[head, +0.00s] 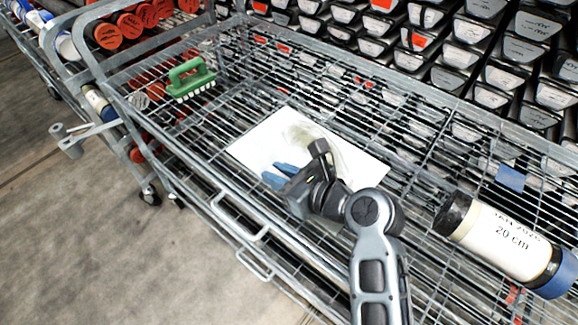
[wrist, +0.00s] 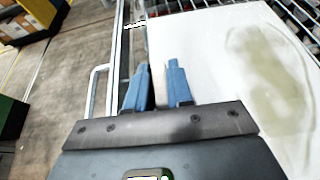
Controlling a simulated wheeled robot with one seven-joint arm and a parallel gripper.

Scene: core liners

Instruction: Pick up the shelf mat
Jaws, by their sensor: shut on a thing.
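The shelf mat (head: 365,168) is a white rectangular sheet with a grey-green smudge. It lies across the wire top of the cart in the head view, and cannot be told clearly as touching or raised. My gripper (head: 275,174) has blue fingers and is at the mat's near left edge. In the wrist view the mat (wrist: 215,45) fills the right side, and the blue fingers of my gripper (wrist: 158,75) straddle its edge, shut on it. My arm hides part of the mat's near side in the head view.
A green-handled brush (head: 190,78) stands at the cart's far left. A white core tube (head: 500,238) marked 20 cm, with a blue end, lies right of my arm. The metal wire cart (head: 230,195) has raised rails. Stacked core boxes (head: 460,55) line the back.

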